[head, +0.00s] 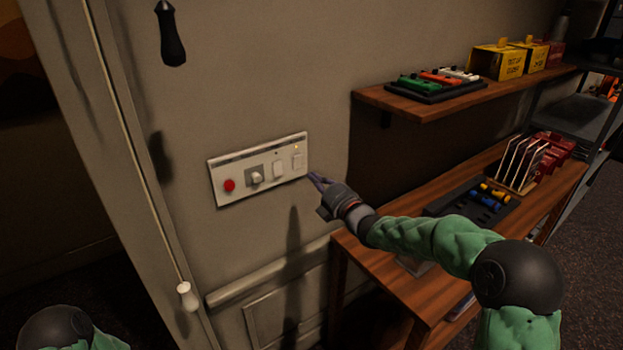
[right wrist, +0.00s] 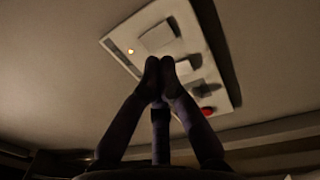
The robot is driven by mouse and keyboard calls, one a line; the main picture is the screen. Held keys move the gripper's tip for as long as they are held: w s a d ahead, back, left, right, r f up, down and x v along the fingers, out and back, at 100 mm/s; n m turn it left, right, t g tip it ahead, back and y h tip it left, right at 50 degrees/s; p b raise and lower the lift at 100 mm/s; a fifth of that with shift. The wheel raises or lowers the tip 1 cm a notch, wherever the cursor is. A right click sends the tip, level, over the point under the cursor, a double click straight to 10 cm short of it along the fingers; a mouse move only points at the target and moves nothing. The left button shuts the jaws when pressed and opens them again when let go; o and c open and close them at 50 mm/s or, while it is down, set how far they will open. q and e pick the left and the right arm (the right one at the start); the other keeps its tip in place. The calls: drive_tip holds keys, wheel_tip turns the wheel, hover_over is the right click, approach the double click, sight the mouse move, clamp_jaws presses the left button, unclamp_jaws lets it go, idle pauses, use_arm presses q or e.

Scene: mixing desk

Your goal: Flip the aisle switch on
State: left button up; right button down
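A white switch panel (head: 222,193) is on the wall, and it also shows in the right wrist view (right wrist: 122,40). It carries a red button (head: 229,185), a knob (head: 257,178), a middle rocker switch (head: 278,170) and a right rocker switch (head: 298,161). A small lamp (head: 296,147) glows above the right switch; the mark above the middle switch looks dark. Labels are too small to read, so I cannot tell which is the aisle switch. My right gripper (head: 315,179) is shut and empty, just off the panel's lower right corner. Its fingertips meet in the right wrist view (right wrist: 162,68). My left gripper is out of view.
A wooden shelf (head: 385,96) with yellow boxes (head: 497,62) juts out at right. Below it, a wooden table (head: 395,268) holds a dark tray and a rack (head: 520,162). A pull cord with a white end (head: 187,296) and a dark handle (head: 171,38) hang at left.

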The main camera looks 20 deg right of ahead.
drive_tip(key=v, duration=0.7)
drive_tip(key=shift+s+f+p, duration=0.25)
drive_tip(key=shift+s+p, duration=0.1)
drive_tip(key=shift+p, duration=0.05)
